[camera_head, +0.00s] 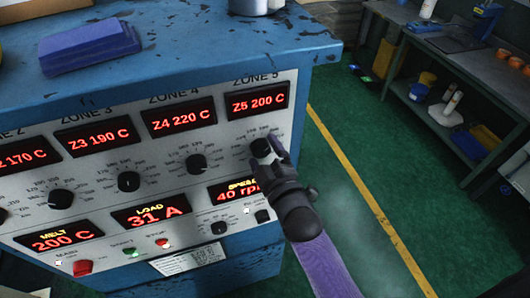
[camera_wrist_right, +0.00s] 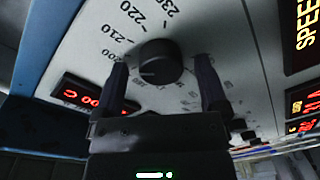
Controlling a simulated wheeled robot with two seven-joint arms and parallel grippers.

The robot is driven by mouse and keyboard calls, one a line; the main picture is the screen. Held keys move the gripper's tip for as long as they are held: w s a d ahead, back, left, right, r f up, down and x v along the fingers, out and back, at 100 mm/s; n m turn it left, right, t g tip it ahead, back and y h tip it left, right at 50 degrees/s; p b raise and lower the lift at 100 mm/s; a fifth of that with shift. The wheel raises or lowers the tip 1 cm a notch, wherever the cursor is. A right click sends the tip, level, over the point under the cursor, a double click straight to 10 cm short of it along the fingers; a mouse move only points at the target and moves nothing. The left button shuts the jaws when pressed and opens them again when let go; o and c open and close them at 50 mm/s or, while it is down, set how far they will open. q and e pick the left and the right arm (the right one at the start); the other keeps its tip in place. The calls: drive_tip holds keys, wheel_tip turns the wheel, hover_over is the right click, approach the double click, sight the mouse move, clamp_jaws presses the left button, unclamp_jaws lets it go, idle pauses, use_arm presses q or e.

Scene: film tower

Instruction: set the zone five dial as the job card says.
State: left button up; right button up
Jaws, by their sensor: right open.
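The zone five dial (camera_head: 259,149) is a black round knob under the red display (camera_head: 258,102) that reads Z5 200 C. My right gripper (camera_head: 268,151) is at this dial and partly covers it in the head view. In the right wrist view the dial (camera_wrist_right: 160,62) sits between the two open fingers, with a visible gap on both sides. Scale marks from 200 to 230 show around it; a faint pointer line is on its lower left. A white printed card (camera_head: 188,260) is on the lower panel, its text too small to read. My left gripper is out of view.
Other dials stand left of it, the nearest being the zone four dial (camera_head: 197,163). The speed display (camera_head: 236,189) is just below. A purple block (camera_head: 90,47) lies on the blue cabinet top (camera_head: 190,45). Green floor with a yellow line (camera_head: 365,195) is open at right.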

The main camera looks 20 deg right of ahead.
drive_tip(key=c, duration=0.3)
clamp_jaws()
drive_tip(key=shift+m, duration=0.3)
drive_tip(key=m+p, duration=0.1)
drive_tip(key=m, duration=0.4)
drive_tip(key=shift+f, duration=0.1)
drive_tip(key=m, duration=0.3)
drive_tip(key=m+p, duration=0.1)
drive_tip(key=m, duration=0.2)
drive_tip(key=shift+a+t+h, duration=0.1)
drive_tip(key=shift+t+h, duration=0.2)
drive_tip(key=shift+f+m, duration=0.1)
drive_tip(key=shift+m, duration=0.3)
